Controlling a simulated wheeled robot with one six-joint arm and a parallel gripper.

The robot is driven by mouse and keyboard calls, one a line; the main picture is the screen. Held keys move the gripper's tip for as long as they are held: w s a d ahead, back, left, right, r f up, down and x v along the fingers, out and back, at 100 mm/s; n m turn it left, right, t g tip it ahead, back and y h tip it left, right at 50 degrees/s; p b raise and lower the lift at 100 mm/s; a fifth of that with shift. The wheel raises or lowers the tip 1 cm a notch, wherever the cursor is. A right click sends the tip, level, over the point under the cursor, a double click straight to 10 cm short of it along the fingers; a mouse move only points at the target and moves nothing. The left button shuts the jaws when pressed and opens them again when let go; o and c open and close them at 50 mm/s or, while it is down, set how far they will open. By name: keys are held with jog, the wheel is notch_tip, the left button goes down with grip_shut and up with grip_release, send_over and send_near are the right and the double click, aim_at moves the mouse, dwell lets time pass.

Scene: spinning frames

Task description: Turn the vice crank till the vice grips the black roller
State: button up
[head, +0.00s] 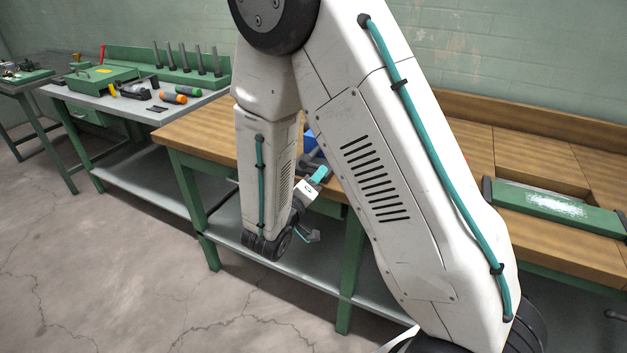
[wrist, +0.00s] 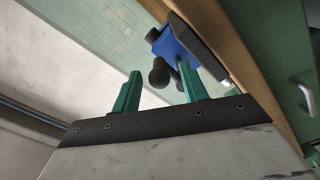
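The blue vice (head: 309,138) is at the bench's front edge, mostly hidden behind my arm in the head view. In the wrist view its blue body (wrist: 178,50) and dark jaw part show beyond my fingers. A dark round knob (wrist: 159,76), apparently on the vice crank, appears between the fingers; I cannot tell whether they touch it. My gripper (wrist: 160,78) is open, with two green fingers apart. In the head view my gripper (head: 320,174) is just below the vice, partly hidden. I cannot make out the black roller in the vice.
The wooden bench (head: 205,128) has green legs and a grey lower shelf. A green fixture (head: 560,207) lies on it at the right. The side table (head: 90,97) at the left holds a green box (head: 103,79), upright posts and several small rollers. Concrete floor in front is clear.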

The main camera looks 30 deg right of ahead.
jog(key=shift+d, duration=0.1)
jog(key=v, duration=0.7)
jog(key=shift+s+a, duration=0.25)
jog(key=shift+a, duration=0.05)
dwell(0.3)
